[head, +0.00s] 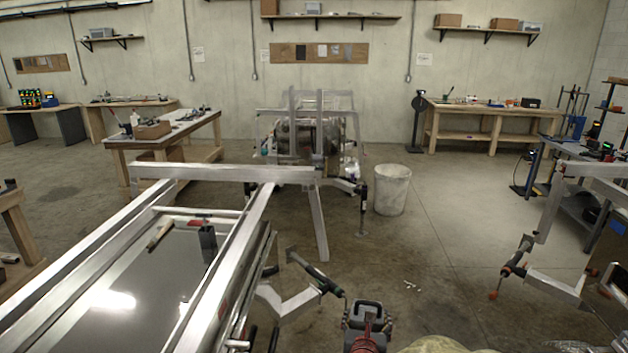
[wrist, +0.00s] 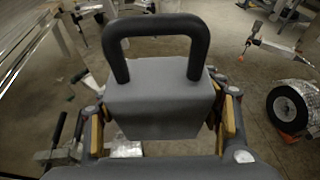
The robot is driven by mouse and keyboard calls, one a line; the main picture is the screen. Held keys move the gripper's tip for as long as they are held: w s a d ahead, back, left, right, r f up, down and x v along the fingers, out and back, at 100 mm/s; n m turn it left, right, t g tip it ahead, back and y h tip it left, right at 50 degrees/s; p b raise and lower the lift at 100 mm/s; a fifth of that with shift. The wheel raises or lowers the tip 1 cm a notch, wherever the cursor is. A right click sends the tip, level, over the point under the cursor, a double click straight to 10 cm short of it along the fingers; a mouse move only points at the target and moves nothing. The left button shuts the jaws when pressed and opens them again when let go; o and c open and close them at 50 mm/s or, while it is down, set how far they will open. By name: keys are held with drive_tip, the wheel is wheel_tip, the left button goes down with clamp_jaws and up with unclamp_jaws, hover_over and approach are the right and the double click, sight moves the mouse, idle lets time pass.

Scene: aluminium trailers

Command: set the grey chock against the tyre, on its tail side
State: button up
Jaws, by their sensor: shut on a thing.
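The grey chock (wrist: 160,95) is a block with a thick black loop handle on top. My gripper (wrist: 163,128) is shut on it, with tan pads pressed on its left and right sides. In the head view my gripper (head: 366,325) holds the chock (head: 367,308) at the bottom, right of the near trailer frame. The tyre does not show clearly in the head view.
An orange piece (wrist: 292,137) lies on the floor by the tyre. An aluminium trailer frame (head: 95,245) stands at the left, and another trailer's parts (head: 550,280) at the right. A pale bin (head: 391,190) stands farther back. Concrete floor is open between them.

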drive_tip(key=shift+m+h, duration=0.5)
drive_tip(key=shift+h, duration=0.1)
drive_tip(key=d, duration=0.2)
drive_tip(key=d+f, duration=0.1)
drive_tip(key=d, duration=0.2)
drive_tip(key=shift+w+d+b, duration=0.1)
drive_tip(key=shift+w+b, duration=0.05)
drive_tip(key=shift+b, duration=0.2)
